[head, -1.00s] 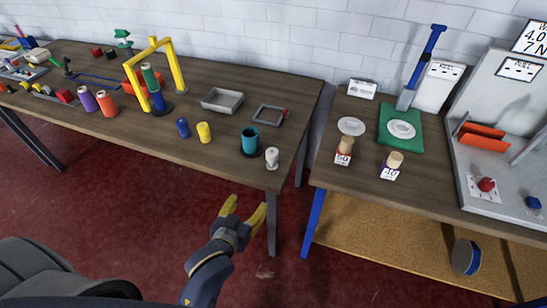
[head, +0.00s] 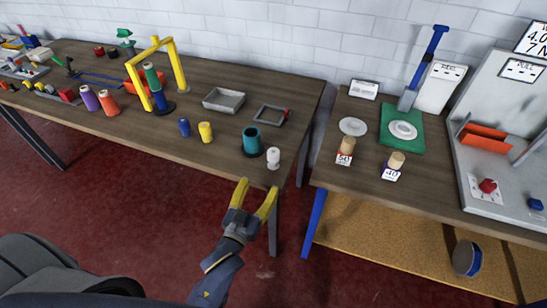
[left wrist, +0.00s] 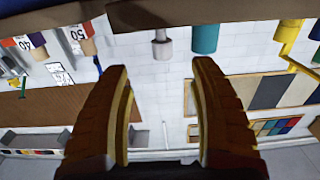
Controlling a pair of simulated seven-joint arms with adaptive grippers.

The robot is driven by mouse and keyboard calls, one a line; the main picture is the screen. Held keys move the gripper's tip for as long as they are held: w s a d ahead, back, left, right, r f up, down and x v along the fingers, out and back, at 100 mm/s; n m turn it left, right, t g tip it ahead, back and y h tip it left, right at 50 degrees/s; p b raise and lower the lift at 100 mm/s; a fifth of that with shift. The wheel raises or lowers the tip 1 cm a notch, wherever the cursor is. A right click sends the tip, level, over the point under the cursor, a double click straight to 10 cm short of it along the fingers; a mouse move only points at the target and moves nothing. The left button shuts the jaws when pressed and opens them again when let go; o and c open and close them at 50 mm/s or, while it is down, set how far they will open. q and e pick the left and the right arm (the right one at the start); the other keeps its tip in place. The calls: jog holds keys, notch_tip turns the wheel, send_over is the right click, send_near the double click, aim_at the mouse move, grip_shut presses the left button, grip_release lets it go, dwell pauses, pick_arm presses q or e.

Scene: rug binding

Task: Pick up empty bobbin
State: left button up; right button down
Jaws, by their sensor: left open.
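A small white bobbin (head: 273,158), bare of thread as far as I can see, stands upright near the front right corner of the left table. It also shows upside down in the left wrist view (left wrist: 162,45), beyond and between my fingertips. A teal spool or cup (head: 252,142) stands just left of it. My left gripper (head: 258,188) is open and empty, in front of the table edge and a little short of the bobbin, apart from it. Its yellow fingers frame the left wrist view (left wrist: 160,68). My right gripper is not in view.
A blue spool (head: 184,127) and a yellow spool (head: 205,132) stand further left. A grey tray (head: 223,100) and a grey frame (head: 272,114) lie behind. The right table holds wooden pegs labelled 50 (head: 347,146) and 40 (head: 394,165). A gap separates the tables.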

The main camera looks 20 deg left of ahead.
aim_at(271, 161)
pick_arm(q)
jog(key=w, duration=0.7)
jog(key=shift+w+d, duration=0.25)
jog(key=shift+w, duration=0.15)
jog(key=shift+w+r, duration=0.15)
jog(key=shift+w, duration=2.5)
jog(key=shift+c, duration=0.3)
jog(key=c, duration=1)
